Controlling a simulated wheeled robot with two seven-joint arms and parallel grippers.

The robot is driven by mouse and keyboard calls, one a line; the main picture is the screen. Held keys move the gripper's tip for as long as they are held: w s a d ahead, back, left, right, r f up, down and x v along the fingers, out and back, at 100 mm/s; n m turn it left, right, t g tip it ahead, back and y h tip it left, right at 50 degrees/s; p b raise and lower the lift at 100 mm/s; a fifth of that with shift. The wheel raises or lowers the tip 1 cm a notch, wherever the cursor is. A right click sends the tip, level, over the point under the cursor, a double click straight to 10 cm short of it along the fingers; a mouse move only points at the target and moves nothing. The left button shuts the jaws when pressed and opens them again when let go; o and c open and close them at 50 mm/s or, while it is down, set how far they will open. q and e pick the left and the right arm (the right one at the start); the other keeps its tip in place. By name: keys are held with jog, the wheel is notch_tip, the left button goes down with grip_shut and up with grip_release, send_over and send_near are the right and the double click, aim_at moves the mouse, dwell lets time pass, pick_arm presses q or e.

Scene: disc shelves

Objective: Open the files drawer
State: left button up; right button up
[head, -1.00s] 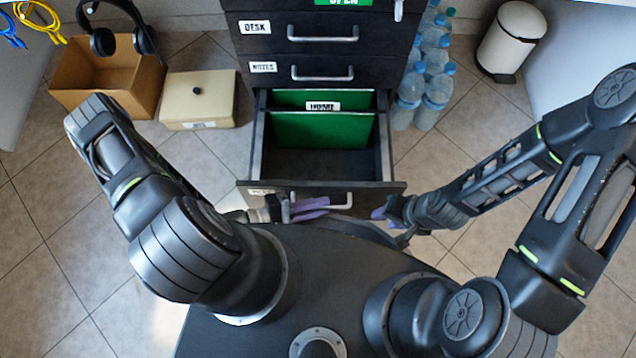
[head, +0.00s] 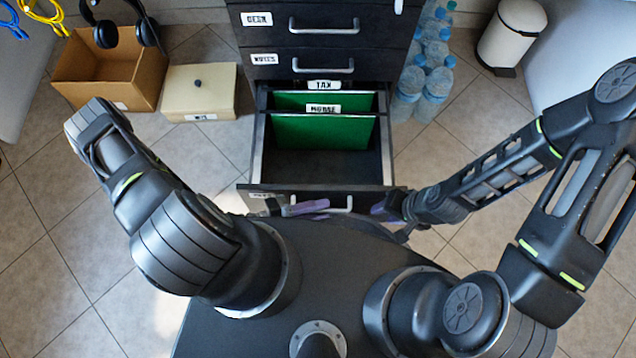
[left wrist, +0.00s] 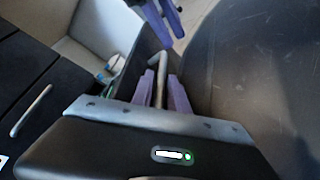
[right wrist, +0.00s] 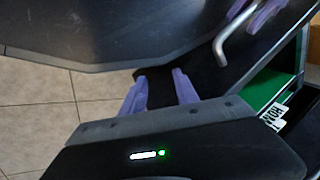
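The files drawer (head: 258,160) is the dark lowest drawer in the head view, pulled well out, with green hanging folders (head: 322,131) inside. Its front label is partly hidden and unreadable. Its metal handle (head: 340,202) is partly covered by my left gripper (head: 300,208). In the left wrist view, the purple fingers of my left gripper (left wrist: 161,78) close on either side of the handle bar (left wrist: 158,62). My right gripper (head: 382,208) is right of the handle, beside the drawer front. The right wrist view shows its fingers (right wrist: 155,78) apart and empty.
Closed desk (head: 290,22) and notes (head: 290,66) drawers sit above. A cardboard box (head: 125,80) with headphones and a cream box (head: 199,92) stand left. Water bottles (head: 437,80) and a white bin (head: 512,35) stand right. My base is close before the drawer.

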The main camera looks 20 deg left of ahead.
pick_arm(q)
jog(key=p+v, duration=0.1)
jog(key=v, duration=0.6)
jog(key=shift+s+a+p, duration=0.2)
jog(key=shift+a+p, duration=0.1)
jog(key=shift+a, duration=0.05)
jog(key=shift+r, duration=0.1)
